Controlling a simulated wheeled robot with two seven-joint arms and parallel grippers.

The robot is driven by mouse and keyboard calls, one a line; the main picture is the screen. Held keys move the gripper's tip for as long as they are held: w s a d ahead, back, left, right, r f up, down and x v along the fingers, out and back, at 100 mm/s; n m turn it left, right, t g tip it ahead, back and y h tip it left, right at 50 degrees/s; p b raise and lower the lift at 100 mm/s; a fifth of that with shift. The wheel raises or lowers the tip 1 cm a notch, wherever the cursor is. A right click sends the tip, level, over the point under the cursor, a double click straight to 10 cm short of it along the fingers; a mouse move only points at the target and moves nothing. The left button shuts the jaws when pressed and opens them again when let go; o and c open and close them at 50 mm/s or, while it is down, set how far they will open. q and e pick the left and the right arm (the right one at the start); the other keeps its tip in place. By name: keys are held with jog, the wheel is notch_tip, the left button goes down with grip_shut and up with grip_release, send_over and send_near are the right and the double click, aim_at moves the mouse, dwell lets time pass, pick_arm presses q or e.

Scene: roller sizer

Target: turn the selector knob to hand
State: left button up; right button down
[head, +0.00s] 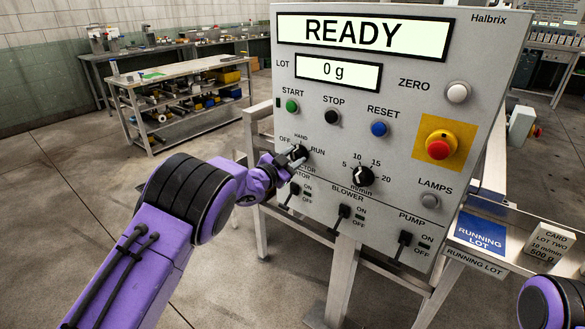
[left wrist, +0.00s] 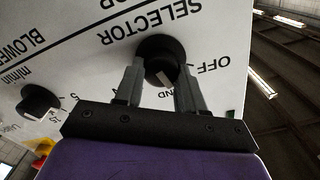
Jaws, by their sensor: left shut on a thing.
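The dark selector knob (head: 301,150) sits on the grey panel (head: 300,90), with OFF, HAND and RUN printed around it. My left gripper (head: 292,158) is at the knob and partly covers it. In the left wrist view the knob (left wrist: 158,48) is between the two fingers of my left gripper (left wrist: 160,85), which is shut on it. A pale mark shows on the knob between the fingers. OFF reads at the right there and HAND is partly hidden by a finger. Which position the mark lines up with is hard to tell. My right gripper is out of view.
A speed dial (head: 362,176) is to the knob's right. Start (head: 292,106), stop (head: 332,117) and reset (head: 379,129) buttons are above. Toggle switches (head: 344,212) are below.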

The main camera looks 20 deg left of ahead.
pick_arm(q)
jog(key=shift+f+m+b, duration=0.2)
jog(key=shift+m+b, duration=1.25)
jog(key=shift+m, duration=0.05)
jog(key=o, duration=1)
jog(key=shift+r, duration=0.1)
jog(key=shift+o, duration=0.2)
jog(key=b+v, duration=0.2)
jog(key=v, duration=0.8)
jog(key=shift+s+b, duration=0.3)
jog(key=shift+a, duration=0.1)
